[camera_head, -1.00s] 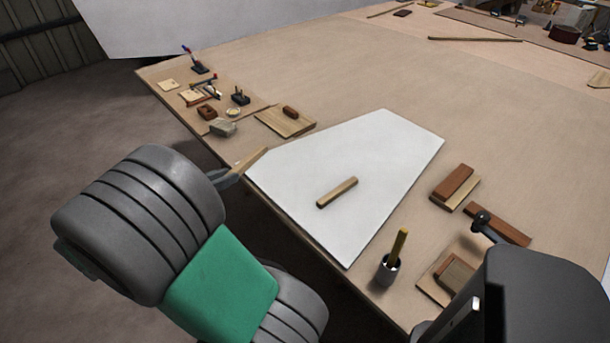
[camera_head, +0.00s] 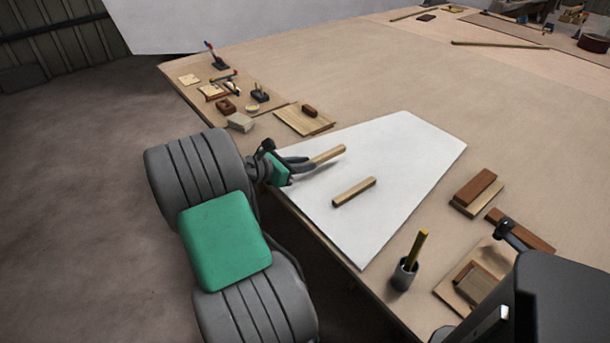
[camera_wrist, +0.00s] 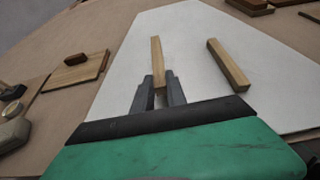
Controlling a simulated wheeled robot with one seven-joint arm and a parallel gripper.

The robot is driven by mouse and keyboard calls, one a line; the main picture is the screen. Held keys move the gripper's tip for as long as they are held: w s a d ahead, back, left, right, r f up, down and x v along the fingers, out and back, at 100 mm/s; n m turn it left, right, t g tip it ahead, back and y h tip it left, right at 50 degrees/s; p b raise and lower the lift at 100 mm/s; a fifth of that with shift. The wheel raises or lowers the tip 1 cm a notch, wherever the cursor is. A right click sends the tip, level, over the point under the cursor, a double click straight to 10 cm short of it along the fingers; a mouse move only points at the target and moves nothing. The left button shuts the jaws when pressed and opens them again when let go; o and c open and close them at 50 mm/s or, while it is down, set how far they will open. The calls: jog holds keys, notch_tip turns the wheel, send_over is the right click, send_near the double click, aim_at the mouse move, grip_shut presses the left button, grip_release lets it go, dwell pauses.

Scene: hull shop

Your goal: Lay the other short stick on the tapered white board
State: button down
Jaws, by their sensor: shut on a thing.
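The tapered white board (camera_head: 410,150) lies flat on the big table and also fills much of the wrist view (camera_wrist: 195,30). One short stick (camera_head: 354,192) lies on the board near its middle; in the wrist view it is to the right (camera_wrist: 228,65). My gripper (camera_head: 312,164) is shut on the other short stick (camera_head: 328,154), gripping it by its near end. In the wrist view this held stick (camera_wrist: 156,62) points away from the fingers (camera_wrist: 159,92). It is over the board, roughly beside the lying stick; I cannot tell whether it touches the board.
A cup with a yellow stick (camera_head: 405,274) stands right of the board's near corner. Brown blocks (camera_head: 474,188) lie to the right. A wooden plate with a small block (camera_head: 304,121) and several small tools (camera_head: 222,88) are at the upper left. The table beyond the board is mostly clear.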

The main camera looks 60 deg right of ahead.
aim_at(304, 180)
jog(key=shift+d+f, duration=0.2)
jog(key=shift+f, duration=1.55)
jog(key=shift+f, duration=0.1)
jog(key=c, duration=1.3)
grip_release()
jog(key=shift+c, duration=0.2)
jog(key=shift+b, duration=0.3)
